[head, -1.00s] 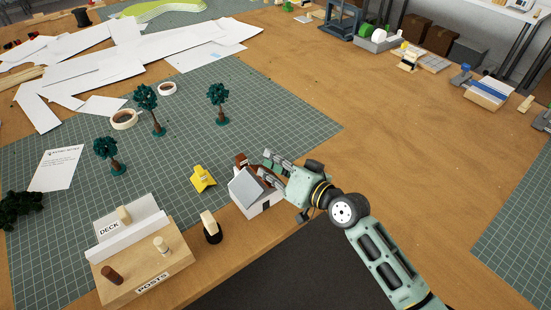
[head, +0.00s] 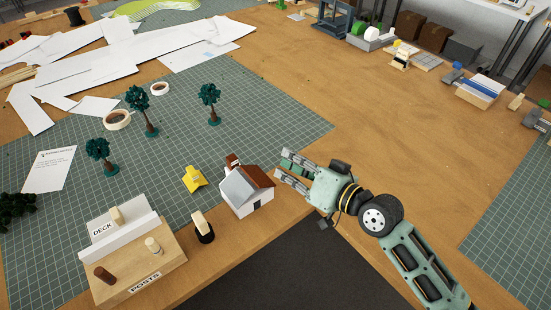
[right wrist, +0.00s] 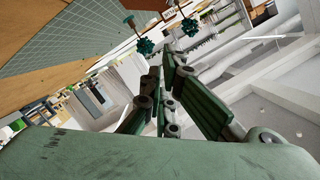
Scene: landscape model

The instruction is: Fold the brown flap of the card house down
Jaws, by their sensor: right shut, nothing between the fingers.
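The card house (head: 246,198) stands near the table's front edge in the head view, with white walls and a dark door. Its grey roof side (head: 237,187) slopes to the left. The brown flap (head: 258,178) lies sloping down on the right side of the roof, meeting the grey side near the ridge. My right gripper (head: 281,164) is to the right of the house, apart from it, with its fingers shut and empty. In the right wrist view the fingers (right wrist: 165,95) show, but the house does not. My left gripper is out of view.
A yellow piece (head: 193,179) and a dark-based wooden peg (head: 202,226) stand left of the house. A wooden block labelled POSTS (head: 140,275) is at the front left. Model trees (head: 209,101) stand on the green mat (head: 255,120).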

